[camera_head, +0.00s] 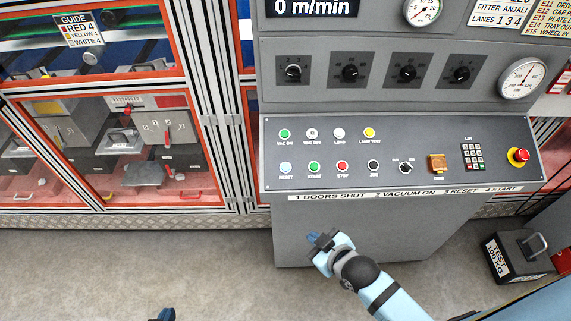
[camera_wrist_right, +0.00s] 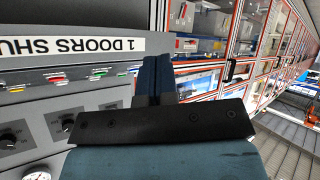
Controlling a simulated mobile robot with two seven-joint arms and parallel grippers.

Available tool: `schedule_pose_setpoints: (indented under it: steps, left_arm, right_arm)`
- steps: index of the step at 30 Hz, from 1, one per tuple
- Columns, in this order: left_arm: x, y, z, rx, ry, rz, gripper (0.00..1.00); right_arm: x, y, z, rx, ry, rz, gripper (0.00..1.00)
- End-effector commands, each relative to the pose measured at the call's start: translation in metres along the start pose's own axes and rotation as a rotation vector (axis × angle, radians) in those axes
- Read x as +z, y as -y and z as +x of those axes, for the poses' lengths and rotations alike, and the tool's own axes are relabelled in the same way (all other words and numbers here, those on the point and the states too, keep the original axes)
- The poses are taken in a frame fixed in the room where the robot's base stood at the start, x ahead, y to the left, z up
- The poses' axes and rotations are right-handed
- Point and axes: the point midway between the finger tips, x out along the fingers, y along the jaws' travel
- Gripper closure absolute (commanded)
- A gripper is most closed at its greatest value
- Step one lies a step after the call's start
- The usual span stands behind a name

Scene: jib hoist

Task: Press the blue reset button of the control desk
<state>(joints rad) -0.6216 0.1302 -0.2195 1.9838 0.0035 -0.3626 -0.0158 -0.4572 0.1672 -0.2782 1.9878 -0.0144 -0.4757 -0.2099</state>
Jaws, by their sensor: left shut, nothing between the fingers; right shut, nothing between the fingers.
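The control desk (camera_head: 400,135) has a sloped grey panel with two rows of buttons. The light blue reset button (camera_head: 285,168) is at the left end of the lower row, labelled RESET. My right gripper (camera_head: 317,241) is shut and empty, low in front of the desk, below the reset button and apart from it. Its closed fingers (camera_wrist_right: 155,75) also show in the right wrist view, near the desk's lettered front strip. My left gripper (camera_head: 165,314) is shut, at the bottom edge of the head view, mostly out of frame.
A green button (camera_head: 314,167) sits right of reset, and a white-green VAC ON button (camera_head: 285,134) above. A red emergency stop (camera_head: 519,156) is at the far right. Red-framed glass cabinets (camera_head: 110,150) stand left. A test weight (camera_head: 517,256) stands on the floor right.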

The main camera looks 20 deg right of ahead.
Motion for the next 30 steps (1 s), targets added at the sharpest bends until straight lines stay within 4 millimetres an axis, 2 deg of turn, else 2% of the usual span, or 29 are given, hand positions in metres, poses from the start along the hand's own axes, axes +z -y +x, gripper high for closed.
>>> schedule_pose_setpoints:
  steps: [1,6,9,12,17,30]
  left_arm:
    - [-0.007,0.001,-0.005,-0.003,0.001,-0.002,1.00]
    - [-0.016,0.001,-0.011,-0.011,0.002,-0.016,1.00]
    - [-0.020,0.000,-0.013,-0.014,0.002,-0.028,1.00]
    - [-0.020,0.000,-0.013,-0.017,0.005,-0.035,1.00]
    - [-0.016,0.002,-0.013,-0.021,0.014,-0.036,1.00]
    - [-0.016,0.004,-0.012,-0.023,0.008,-0.029,1.00]
  right_arm:
    - [-0.038,-0.014,0.010,0.005,-0.027,-0.104,1.00]
    - [-0.129,-0.045,0.036,0.029,-0.061,-0.461,1.00]
    - [-0.169,-0.059,0.043,0.051,-0.068,-0.627,1.00]
    - [-0.195,-0.069,0.046,0.070,-0.068,-0.741,1.00]
    - [-0.211,-0.074,0.048,0.082,-0.065,-0.815,1.00]
    - [-0.207,-0.074,0.051,0.081,-0.065,-0.814,1.00]
